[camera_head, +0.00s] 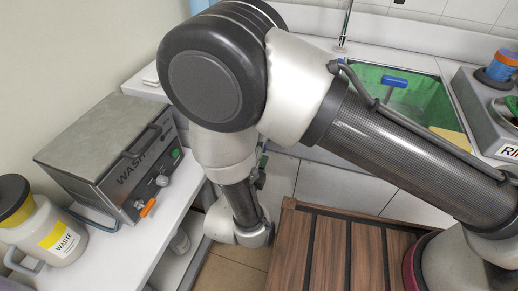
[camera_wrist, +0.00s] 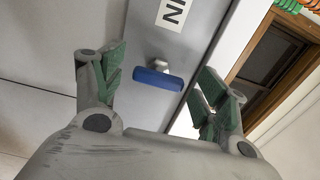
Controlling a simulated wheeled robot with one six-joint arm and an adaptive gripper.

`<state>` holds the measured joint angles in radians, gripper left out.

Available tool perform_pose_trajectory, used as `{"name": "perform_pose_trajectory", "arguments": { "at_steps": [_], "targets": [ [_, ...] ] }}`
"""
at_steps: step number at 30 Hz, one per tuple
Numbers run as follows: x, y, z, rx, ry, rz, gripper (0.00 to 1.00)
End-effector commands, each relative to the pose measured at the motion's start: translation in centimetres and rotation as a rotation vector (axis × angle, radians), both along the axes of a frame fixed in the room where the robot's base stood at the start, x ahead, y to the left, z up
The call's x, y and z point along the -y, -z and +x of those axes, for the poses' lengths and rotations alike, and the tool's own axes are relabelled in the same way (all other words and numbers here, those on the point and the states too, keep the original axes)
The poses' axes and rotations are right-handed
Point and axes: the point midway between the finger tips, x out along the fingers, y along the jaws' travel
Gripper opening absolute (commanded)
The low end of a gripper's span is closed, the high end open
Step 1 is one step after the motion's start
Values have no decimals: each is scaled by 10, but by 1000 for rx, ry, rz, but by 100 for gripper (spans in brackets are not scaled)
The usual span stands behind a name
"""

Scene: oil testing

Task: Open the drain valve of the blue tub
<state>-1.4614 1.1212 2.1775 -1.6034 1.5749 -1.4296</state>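In the wrist view a blue lever handle (camera_wrist: 158,79) on a short metal stem sticks out of a grey metal panel (camera_wrist: 205,22). Above it is a partly cut-off white label (camera_wrist: 173,12). My gripper (camera_wrist: 161,66) is open, with one green-padded finger on each side of the blue handle. The handle lies between the fingertips, and neither finger appears to touch it. In the head view my arm hides most of my gripper and this handle.
At right, a green basin (camera_head: 425,98) holds a blue T-shaped handle (camera_head: 394,82). A slatted wooden platform (camera_head: 330,250) lies below.

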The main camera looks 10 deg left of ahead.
Motion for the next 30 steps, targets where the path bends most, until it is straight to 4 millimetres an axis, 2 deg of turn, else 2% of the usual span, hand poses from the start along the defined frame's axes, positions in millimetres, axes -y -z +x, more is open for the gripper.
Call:
{"name": "perform_pose_trajectory", "arguments": {
  "at_steps": [8,11,14,24,30],
  "targets": [
    [0,0,-1,1,1,1,75],
    [-1,0,-8,1,0,1,75],
    [-3,0,-24,0,-3,1,75],
    [-8,0,-97,0,-3,0,75],
    [-9,0,-117,0,0,1,75]
  ]
}}
